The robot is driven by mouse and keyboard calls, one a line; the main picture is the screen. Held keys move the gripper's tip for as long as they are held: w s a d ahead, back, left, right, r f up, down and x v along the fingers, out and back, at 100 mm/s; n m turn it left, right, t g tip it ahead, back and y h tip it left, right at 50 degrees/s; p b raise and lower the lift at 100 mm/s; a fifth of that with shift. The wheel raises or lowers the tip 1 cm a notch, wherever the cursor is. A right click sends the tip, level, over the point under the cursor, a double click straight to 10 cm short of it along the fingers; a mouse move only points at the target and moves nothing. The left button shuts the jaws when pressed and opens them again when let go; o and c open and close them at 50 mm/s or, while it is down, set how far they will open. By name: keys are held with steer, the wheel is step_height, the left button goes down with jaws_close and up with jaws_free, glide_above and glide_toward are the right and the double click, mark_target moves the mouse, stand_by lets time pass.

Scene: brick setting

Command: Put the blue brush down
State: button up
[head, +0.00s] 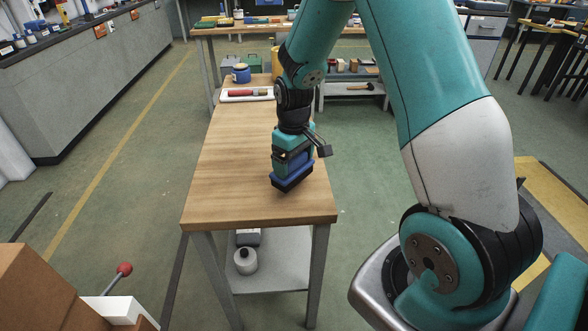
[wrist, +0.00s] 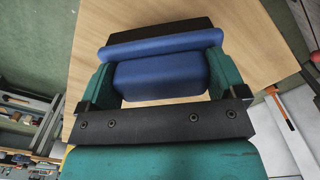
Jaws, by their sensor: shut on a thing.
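The blue brush (head: 291,178) has a blue body with a dark strip along its lower edge. It is at the near part of the wooden table (head: 230,195), low over the top; I cannot tell whether it touches the wood. My gripper (head: 292,164) points down and is shut on the brush. In the wrist view the brush (wrist: 160,75) sits between the two green fingers of my gripper (wrist: 160,82), with its dark edge beyond.
A white tray (head: 231,97) with a red item stands farther back on the table, with a blue mug (head: 241,73) behind it. The table is clear to the left of the brush.

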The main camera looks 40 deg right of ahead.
mark_target(294, 170)
steer(key=shift+f, duration=1.55)
steer(key=shift+f, duration=0.1)
steer(key=o, duration=0.7)
step_height(294, 170, up, 12)
steer(key=shift+f, duration=0.1)
steer(key=shift+s+a+r+n+y+p, duration=0.2)
steer(key=shift+s+a+r+n+y, duration=0.55)
steer(key=shift+s+a+r, duration=2.1)
steer(key=shift+s+a+r+n+y+p, duration=0.25)
steer(key=shift+s+a+r+n+y, duration=0.55)
steer(key=shift+s+a, duration=3.8)
steer(key=shift+s+a+r+n+y+p, duration=0.2)
steer(key=shift+s+a+r+n+y, duration=0.5)
steer(key=shift+s+a+r, duration=2.25)
